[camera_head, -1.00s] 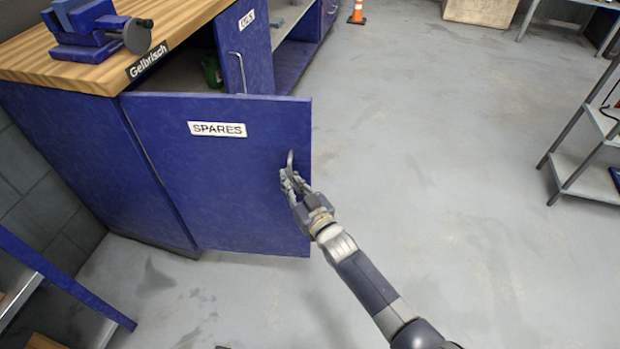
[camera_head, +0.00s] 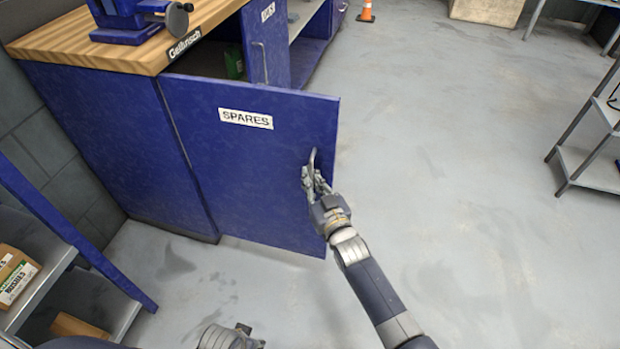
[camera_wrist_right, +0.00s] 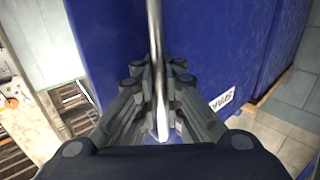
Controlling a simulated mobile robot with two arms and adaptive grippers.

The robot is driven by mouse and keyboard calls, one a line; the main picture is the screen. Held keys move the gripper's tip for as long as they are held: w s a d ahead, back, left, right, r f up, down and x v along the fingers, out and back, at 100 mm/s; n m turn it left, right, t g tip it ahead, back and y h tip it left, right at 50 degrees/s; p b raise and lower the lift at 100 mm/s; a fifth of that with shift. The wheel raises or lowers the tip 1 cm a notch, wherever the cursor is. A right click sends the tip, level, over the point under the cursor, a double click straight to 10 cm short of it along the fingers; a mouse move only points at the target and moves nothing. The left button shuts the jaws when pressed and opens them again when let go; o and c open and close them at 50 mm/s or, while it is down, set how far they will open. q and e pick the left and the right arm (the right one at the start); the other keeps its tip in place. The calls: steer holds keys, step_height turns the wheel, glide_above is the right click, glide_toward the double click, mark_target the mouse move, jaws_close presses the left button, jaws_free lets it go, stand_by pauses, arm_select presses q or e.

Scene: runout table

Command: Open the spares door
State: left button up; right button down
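The blue spares door (camera_head: 250,170), with a white SPARES label (camera_head: 246,118), stands swung open from the workbench cabinet. Its metal handle (camera_head: 312,165) is near the door's free edge. My right gripper (camera_head: 316,182) is at the handle. In the right wrist view the handle bar (camera_wrist_right: 155,70) runs between the two fingers of the gripper (camera_wrist_right: 160,110), which are closed around it. The door label shows partly there (camera_wrist_right: 222,99). Part of my left arm (camera_head: 228,338) shows at the bottom edge of the head view; its fingers cannot be made out clearly.
The workbench top (camera_head: 120,50) carries a blue vise (camera_head: 135,15). Another blue door (camera_head: 264,45) stands open behind. A shelf with a cardboard box (camera_head: 15,275) is at lower left. A metal rack (camera_head: 590,165) stands at right. The middle floor is clear.

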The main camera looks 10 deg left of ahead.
steer(key=c, duration=1.8)
jaws_free()
steer(key=shift+w+d+f, duration=0.1)
steer(key=shift+d, duration=0.35)
steer(key=shift+o, duration=0.5)
steer(key=shift+d, duration=0.15)
steer(key=v, duration=1.2)
steer(key=shift+f, duration=0.1)
